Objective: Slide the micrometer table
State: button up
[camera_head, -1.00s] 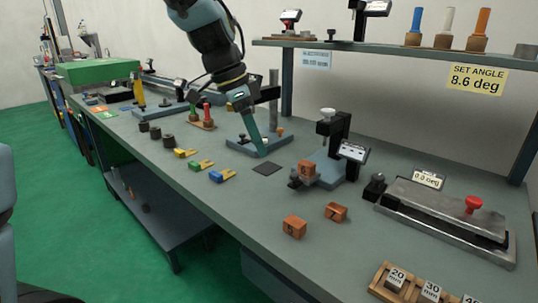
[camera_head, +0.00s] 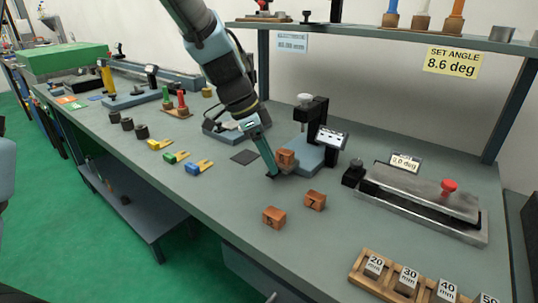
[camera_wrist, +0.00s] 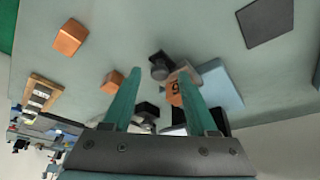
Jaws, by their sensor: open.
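The gauge stand has a blue base (camera_head: 305,158), a black upright frame with a pale top knob, and a small display (camera_head: 331,138). An orange block (camera_head: 287,157) sits on the small grey table at the front of this stand. In the wrist view, this numbered block (camera_wrist: 174,93) shows between my fingers, with the grey table (camera_wrist: 184,73) and a dark round knob (camera_wrist: 161,66) beyond it. My gripper (camera_head: 271,175) is open beside the table's front left side. The wrist view shows both teal fingers (camera_wrist: 158,88) apart. My fingers hide part of the stand.
Two loose orange blocks (camera_head: 274,217) (camera_head: 315,200) lie in front on the bench. A sine-bar fixture (camera_head: 420,202) with a red knob stands to the right. A dark square pad (camera_head: 245,157) lies left of my gripper. A shelf (camera_head: 400,37) runs above the back.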

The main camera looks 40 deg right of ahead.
jog(key=shift+f, duration=0.1)
jog(key=shift+c, duration=0.3)
grip_shut()
dwell(1.1)
